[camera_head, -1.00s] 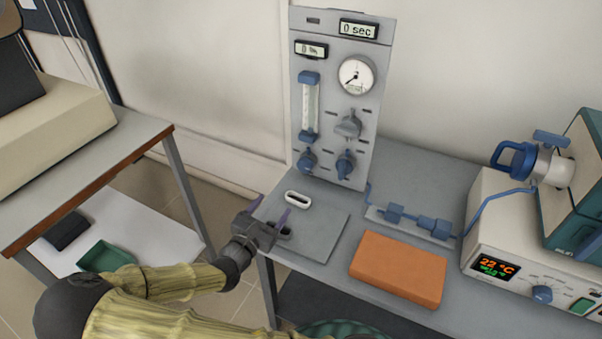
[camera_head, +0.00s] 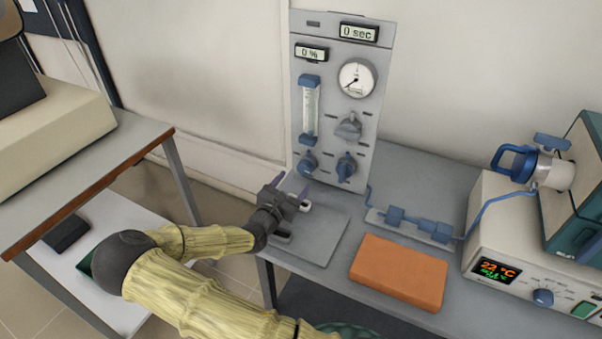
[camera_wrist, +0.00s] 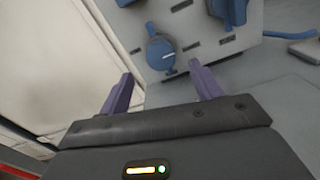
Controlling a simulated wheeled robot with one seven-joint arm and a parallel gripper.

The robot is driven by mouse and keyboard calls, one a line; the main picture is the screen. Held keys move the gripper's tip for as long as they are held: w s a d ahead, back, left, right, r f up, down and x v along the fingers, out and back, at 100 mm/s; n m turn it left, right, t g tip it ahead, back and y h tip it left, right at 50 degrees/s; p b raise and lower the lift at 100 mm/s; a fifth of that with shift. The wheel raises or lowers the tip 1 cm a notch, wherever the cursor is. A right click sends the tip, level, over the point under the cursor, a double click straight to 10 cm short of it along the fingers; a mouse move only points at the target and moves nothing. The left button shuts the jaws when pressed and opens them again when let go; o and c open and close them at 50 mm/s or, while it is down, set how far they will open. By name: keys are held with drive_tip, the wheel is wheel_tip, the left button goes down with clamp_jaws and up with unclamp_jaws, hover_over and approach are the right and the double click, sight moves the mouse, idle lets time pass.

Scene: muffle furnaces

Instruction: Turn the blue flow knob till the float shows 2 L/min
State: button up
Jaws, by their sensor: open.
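The grey gas panel (camera_head: 325,120) stands upright at the back of the bench. A flowmeter tube (camera_head: 310,108) with blue end caps is on its left side; the float is too small to read. Below the tube is a blue knob (camera_head: 306,163), and another blue knob (camera_head: 346,167) sits to its right.
A grey knob (camera_head: 348,127) and a round gauge (camera_head: 356,78) are higher on the panel. An orange block (camera_head: 398,271) lies on the bench. Blue tubing with fittings (camera_head: 415,222) runs to the furnace (camera_head: 495,235) at right.

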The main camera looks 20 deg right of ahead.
sight(303, 169)
drive_tip(key=x, duration=0.5)
drive_tip(key=shift+w+d, duration=0.25)
drive_tip(key=shift+d, duration=0.05)
drive_tip(key=c, duration=1)
